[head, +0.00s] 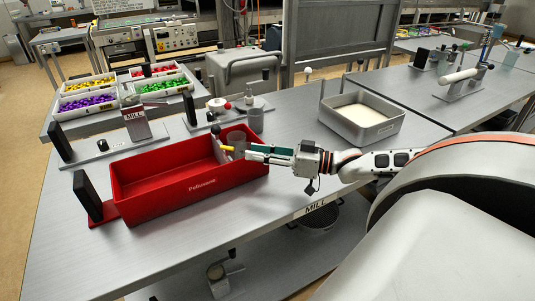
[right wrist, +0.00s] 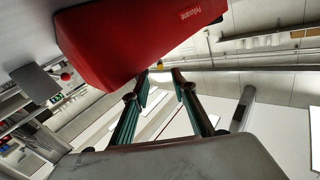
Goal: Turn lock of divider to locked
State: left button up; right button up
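A red box (head: 190,184) stands on the metal table in the head view. A pale divider (head: 219,152) stands inside it near its right end. A small yellow piece (head: 227,149), perhaps the lock's lever, shows at the divider; whether it is locked I cannot tell. My right gripper (head: 249,150) reaches in from the right above the box's right end, its tips close to the yellow piece. In the right wrist view its two green fingers (right wrist: 160,74) stand apart with nothing seen between them. The red box (right wrist: 135,40) is beyond them. The left gripper is not in view.
A metal tray of pale powder (head: 363,117) is at the right. A scale-like device (head: 135,125) and black uprights stand behind and left. The table front is clear.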

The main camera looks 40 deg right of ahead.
jog(key=shift+v, duration=1.3)
